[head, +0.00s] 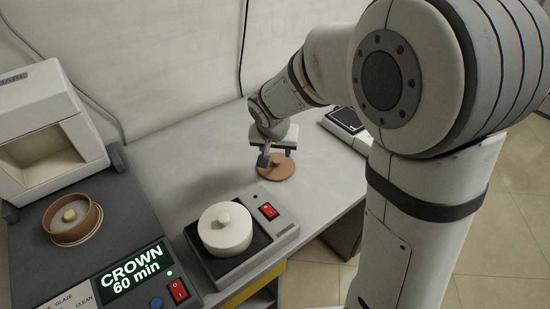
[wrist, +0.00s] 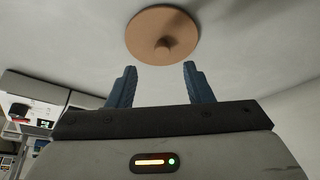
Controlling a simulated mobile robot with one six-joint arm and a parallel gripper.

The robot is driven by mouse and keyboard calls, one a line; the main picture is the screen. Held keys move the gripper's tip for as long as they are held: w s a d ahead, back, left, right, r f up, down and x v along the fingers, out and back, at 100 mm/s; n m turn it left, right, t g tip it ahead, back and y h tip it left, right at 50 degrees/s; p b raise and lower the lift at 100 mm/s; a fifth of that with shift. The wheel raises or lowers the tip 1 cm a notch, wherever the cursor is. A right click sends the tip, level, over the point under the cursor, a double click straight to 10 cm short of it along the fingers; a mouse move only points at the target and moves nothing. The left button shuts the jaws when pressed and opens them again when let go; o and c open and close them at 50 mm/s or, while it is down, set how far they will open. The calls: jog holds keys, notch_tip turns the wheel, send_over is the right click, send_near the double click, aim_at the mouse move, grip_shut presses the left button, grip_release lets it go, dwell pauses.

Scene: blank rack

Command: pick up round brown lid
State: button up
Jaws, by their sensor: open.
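The round brown lid (head: 281,171) lies flat on the grey table in the head view, with a small knob at its middle. It also shows in the wrist view (wrist: 150,27), ahead of the fingertips. My gripper (head: 275,157) is just above and beside the lid in the head view, and covers part of it. In the wrist view my gripper (wrist: 159,75) has its two blue fingers spread apart with nothing between them. The lid's knob sits roughly in line with the gap between the fingers.
A white lidded pot (head: 224,232) stands on a small device with a red switch, nearer the front. A brown round dish (head: 72,221) stands on the dark unit at left, before a white box-like oven (head: 45,135). A dark-topped device (head: 346,122) lies right of my gripper. The table's back middle is clear.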

aim_at(276, 161)
jog(key=x, duration=0.7)
jog(key=shift+w+a+f, duration=0.1)
jog(key=shift+a, duration=0.05)
grip_shut()
